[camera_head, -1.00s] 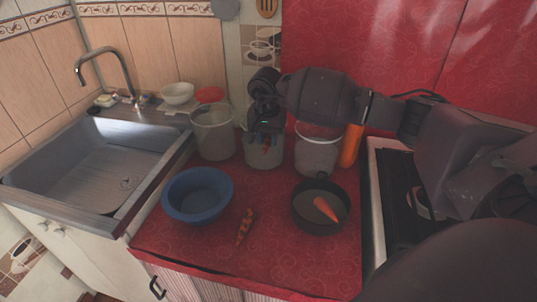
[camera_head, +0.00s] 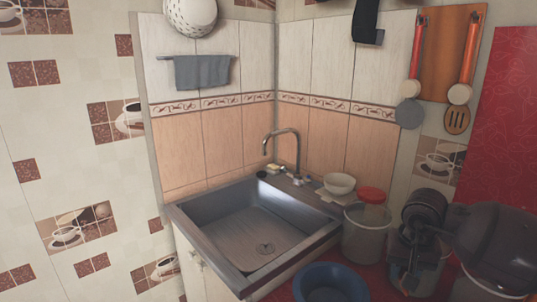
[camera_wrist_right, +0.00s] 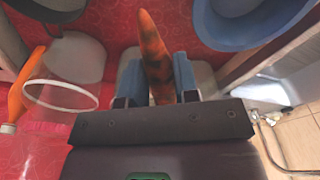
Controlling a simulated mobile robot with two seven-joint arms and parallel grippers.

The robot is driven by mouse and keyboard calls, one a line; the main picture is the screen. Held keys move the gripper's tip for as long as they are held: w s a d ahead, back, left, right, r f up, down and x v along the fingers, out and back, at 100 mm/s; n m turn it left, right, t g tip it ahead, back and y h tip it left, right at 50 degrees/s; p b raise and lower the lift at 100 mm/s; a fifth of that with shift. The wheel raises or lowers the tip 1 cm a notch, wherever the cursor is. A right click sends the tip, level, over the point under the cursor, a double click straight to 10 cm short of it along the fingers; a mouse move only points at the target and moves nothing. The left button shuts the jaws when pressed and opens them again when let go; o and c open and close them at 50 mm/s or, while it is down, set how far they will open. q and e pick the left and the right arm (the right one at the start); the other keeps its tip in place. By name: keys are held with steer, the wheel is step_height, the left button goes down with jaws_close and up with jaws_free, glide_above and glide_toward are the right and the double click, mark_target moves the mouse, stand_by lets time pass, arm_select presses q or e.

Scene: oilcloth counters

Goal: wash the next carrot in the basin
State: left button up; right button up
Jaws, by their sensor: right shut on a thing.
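My right gripper (camera_wrist_right: 157,72) is shut on an orange carrot (camera_wrist_right: 155,45) with dark, dirty-looking patches. In the wrist view the carrot sticks out beyond the fingertips. The blue basin (camera_head: 328,284) is cut off by the bottom edge of the head view, left of the gripper. It also shows at the upper right of the wrist view (camera_wrist_right: 240,28), apart from the carrot. My left gripper is not in view.
A metal sink (camera_head: 262,225) with a tap (camera_head: 297,150) lies left of the gripper. A clear bucket (camera_head: 366,238), a white bowl (camera_head: 339,184) and a red container (camera_head: 372,194) stand between them.

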steer(key=s+a+f+n, duration=0.3)
steer(key=s+a+n, duration=0.1)
steer(key=s+a, duration=0.4)
steer(key=shift+s+a, duration=0.3)
steer(key=shift+a, duration=0.1)
steer(key=shift+w, duration=0.1)
